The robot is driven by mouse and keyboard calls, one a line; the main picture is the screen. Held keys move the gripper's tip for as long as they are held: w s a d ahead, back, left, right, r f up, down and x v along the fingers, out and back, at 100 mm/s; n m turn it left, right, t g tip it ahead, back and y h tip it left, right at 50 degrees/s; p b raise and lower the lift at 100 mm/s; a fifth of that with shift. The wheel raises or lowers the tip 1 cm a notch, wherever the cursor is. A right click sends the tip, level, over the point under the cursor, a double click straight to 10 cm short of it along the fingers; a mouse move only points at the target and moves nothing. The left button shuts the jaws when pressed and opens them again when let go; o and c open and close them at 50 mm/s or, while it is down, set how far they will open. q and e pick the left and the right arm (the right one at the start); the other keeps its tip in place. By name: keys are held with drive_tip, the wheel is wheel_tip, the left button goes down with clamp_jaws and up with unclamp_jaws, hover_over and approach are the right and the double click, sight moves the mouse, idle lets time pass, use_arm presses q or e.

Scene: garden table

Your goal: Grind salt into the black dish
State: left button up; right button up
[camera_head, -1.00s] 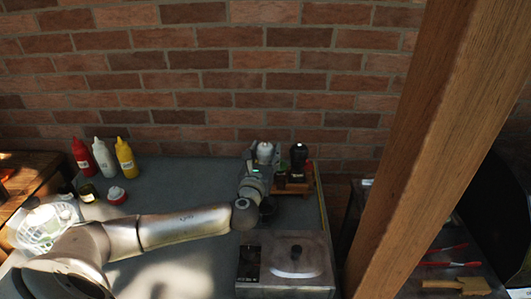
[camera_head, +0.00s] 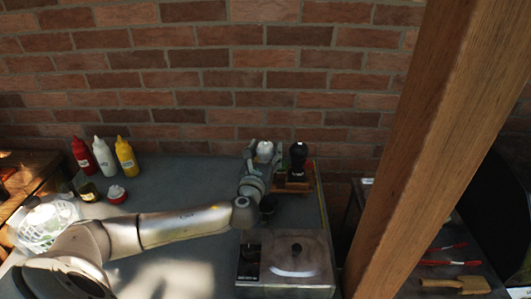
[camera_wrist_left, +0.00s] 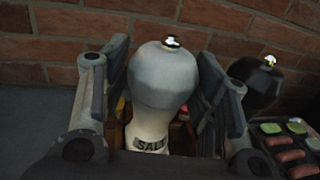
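The salt grinder (camera_wrist_left: 165,75) has a pale rounded head and a white neck marked "SALT", upright in the left wrist view. Its white head also shows in the head view (camera_head: 264,149), in the wooden rack at the back. My left gripper (camera_head: 263,160) is around it, one finger on each side. In the left wrist view the fingers (camera_wrist_left: 166,90) are apart, with narrow gaps beside the grinder's head, so it looks open. A small dark round thing (camera_head: 267,205) by my left wrist may be the black dish; I cannot tell. My right gripper is out of view.
A black grinder (camera_head: 298,157) stands close to the right of the salt. The wooden rack (camera_head: 305,186) holds both. A lidded metal box (camera_head: 310,264) is at the front. Red, white and yellow bottles (camera_head: 125,157) stand at back left. A wooden post (camera_head: 430,150) blocks the right.

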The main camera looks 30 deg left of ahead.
use_arm(q)
drive_tip(key=shift+o, duration=0.7)
drive_tip(key=shift+s+d, duration=0.15)
drive_tip(key=shift+s, duration=0.2)
drive_tip(key=v, duration=1.1)
drive_tip(key=shift+s, duration=0.15)
drive_tip(key=shift+f, duration=0.15)
